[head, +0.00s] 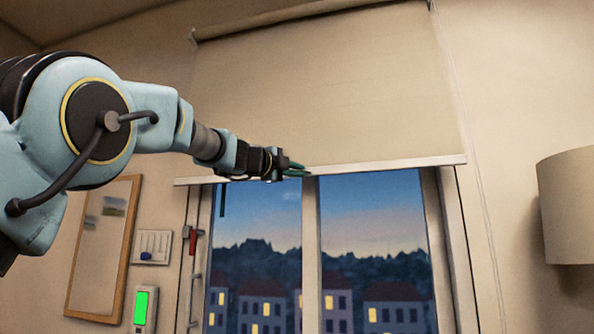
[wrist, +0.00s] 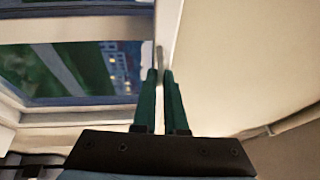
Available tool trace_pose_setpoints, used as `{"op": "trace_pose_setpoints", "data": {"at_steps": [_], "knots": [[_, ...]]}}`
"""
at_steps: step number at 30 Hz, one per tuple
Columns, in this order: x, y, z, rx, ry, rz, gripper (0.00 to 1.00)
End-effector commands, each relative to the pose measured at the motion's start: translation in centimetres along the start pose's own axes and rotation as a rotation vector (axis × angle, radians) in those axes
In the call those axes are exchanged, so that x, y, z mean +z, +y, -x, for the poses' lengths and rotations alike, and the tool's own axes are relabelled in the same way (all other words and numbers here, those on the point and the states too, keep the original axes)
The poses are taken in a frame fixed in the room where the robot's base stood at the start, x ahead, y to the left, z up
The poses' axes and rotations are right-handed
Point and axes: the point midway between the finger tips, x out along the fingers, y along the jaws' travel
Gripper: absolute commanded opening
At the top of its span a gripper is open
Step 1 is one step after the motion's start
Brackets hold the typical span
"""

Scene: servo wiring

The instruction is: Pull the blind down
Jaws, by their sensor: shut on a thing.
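The beige roller blind (head: 330,95) hangs over the upper part of the window (head: 320,250) in the head view, with a white bottom bar (head: 390,163) along its lower edge. The lower part of the window is uncovered. My gripper (head: 303,170) is at the middle of the bar, reaching in from the left. In the wrist view my green fingers (wrist: 160,78) are shut on the bar (wrist: 167,35), which runs away between their tips. The blind cloth (wrist: 240,65) fills the right of that view. The part of the bar between the fingertips is hidden.
A lamp shade (head: 575,205) is at the right wall. A wood-framed board (head: 103,250), a small white panel (head: 152,247), a device with a green screen (head: 145,308) and a red-headed hammer-like tool (head: 192,240) are left of the window. Space below the bar looks clear.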

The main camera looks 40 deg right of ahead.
Motion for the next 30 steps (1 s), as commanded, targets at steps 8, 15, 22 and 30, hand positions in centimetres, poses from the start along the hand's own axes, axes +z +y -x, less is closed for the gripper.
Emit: {"op": "trace_pose_setpoints", "data": {"at_steps": [8,15,22,30], "knots": [[-0.4,7.3,0.9,0.002,-0.001,0.001,0.00],[-0.8,14.8,1.8,0.002,0.000,0.002,0.00],[-1.2,21.8,2.6,0.003,-0.001,0.002,0.00],[-1.7,29.8,3.5,0.002,-0.001,0.001,0.00]]}}
